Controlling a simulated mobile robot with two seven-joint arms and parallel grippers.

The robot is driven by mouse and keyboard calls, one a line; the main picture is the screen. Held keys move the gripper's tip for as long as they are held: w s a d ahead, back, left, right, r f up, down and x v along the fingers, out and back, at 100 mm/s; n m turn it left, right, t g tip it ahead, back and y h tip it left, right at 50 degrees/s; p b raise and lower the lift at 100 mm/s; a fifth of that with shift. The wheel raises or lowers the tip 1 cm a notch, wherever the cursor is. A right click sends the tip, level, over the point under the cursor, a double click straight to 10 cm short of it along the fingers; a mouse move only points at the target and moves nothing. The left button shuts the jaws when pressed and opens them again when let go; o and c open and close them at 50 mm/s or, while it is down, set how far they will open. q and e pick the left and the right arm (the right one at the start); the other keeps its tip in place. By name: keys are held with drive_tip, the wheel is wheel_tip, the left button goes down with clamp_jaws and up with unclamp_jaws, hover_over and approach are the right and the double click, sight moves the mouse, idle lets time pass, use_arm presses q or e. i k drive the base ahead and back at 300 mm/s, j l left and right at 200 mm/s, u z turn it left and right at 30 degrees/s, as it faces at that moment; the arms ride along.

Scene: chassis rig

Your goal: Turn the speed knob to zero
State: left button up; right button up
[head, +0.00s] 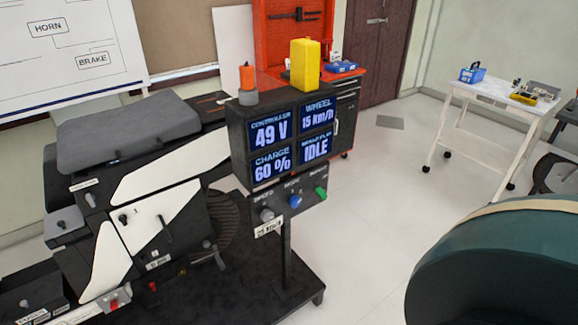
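The speed knob (266,214) is a small grey knob at the left of the control panel (282,205), under the word SPEED. A white tag (268,228) just below it seems to read 25 km/h. The knob's pointer is too small to read. Above the panel, a display box (240,150) shows 49 V, wheel 15 km/h, charge 60 % and IDLE. Neither of my grippers is in view, and nothing touches the knob.
The black and white chassis rig (150,220) stands left. A large teal rounded body (500,265) fills the lower right. Clear floor lies between it and the panel.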

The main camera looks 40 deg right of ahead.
sight(266, 216)
drive_tip(key=l+z, duration=0.1)
drive_tip(key=l, duration=0.5)
drive_tip(key=l+z, duration=0.1)
drive_tip(key=l, duration=0.45)
drive_tip(key=i+l, duration=0.1)
drive_tip(key=l, duration=0.5)
drive_tip(key=l+z, duration=0.15)
drive_tip(key=l, duration=0.4)
drive_tip(key=i+l+z, duration=0.1)
drive_tip(key=l, duration=0.45)
